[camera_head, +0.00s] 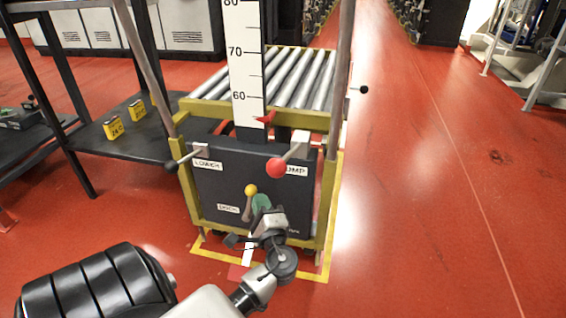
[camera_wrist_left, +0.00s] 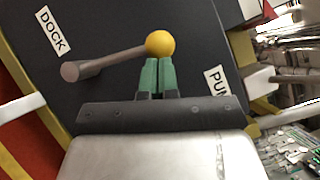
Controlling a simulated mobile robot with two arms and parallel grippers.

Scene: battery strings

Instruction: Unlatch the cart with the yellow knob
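The cart (camera_head: 205,180) has a dark front panel, yellow frame and roller top. The yellow knob (camera_head: 251,189) tips a short grey lever low on that panel, beside the DOCK label (camera_head: 228,209). In the left wrist view the yellow knob (camera_wrist_left: 160,43) is at the right end of the lever (camera_wrist_left: 105,62), whose pivot is at left, near the DOCK label (camera_wrist_left: 53,30). My left gripper (camera_head: 260,202) has green fingers close together, with only a thin gap. Its fingertips (camera_wrist_left: 158,60) are right at the knob's lower edge; whether they touch is unclear. My right gripper is out of view.
A red knob (camera_head: 277,168) on the PUMP lever and a black-ended LOWER lever (camera_head: 172,167) stick out above. A height scale (camera_head: 246,70) stands at the cart's front. A dark shelf (camera_head: 120,140) with yellow batteries is at left. The red floor at right is clear.

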